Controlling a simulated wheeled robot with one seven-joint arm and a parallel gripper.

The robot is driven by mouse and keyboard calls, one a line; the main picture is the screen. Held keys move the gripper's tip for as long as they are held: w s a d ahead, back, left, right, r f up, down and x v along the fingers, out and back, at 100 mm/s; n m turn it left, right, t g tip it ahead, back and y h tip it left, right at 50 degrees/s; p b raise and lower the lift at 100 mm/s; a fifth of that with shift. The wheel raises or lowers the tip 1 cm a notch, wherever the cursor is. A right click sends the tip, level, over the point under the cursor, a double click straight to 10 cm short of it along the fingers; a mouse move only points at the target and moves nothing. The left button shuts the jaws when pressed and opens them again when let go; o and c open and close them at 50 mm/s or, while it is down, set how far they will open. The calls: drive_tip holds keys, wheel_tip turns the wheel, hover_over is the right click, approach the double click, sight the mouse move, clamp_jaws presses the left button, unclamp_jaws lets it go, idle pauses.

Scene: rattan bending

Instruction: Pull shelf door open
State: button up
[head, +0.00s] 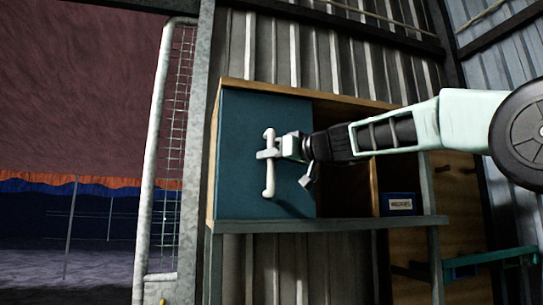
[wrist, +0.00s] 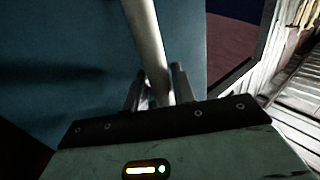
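The shelf (head: 330,219) is a wooden cabinet on legs against the corrugated wall. Its teal shelf door (head: 240,125) covers the left compartment and looks closed in the head view. A pale, vertical bar handle (head: 270,187) is on the door; it also shows in the wrist view (wrist: 147,45), running down between my fingers. My gripper (head: 267,154) is at the middle of the handle, one finger on each side. In the wrist view my gripper (wrist: 158,85) has its fingers close against the bar and looks shut on it. The fingertips are partly hidden by the bar.
The right compartment is open and holds a blue labelled box (head: 399,204). A metal mesh gate (head: 172,150) and post stand just left of the shelf. A green rail (head: 490,258) is at lower right. My arm reaches in from the right.

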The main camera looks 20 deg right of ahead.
clamp_jaws()
drive_tip(key=d+b, duration=0.4)
drive_tip(key=d, duration=2.1)
drive_tip(key=shift+o, duration=2.1)
unclamp_jaws()
drive_tip(key=shift+a, duration=0.1)
drive_tip(key=shift+b, duration=0.3)
drive_tip(key=b+v, duration=0.5)
drive_tip(key=v, duration=1.2)
drive_tip(key=shift+s, duration=0.25)
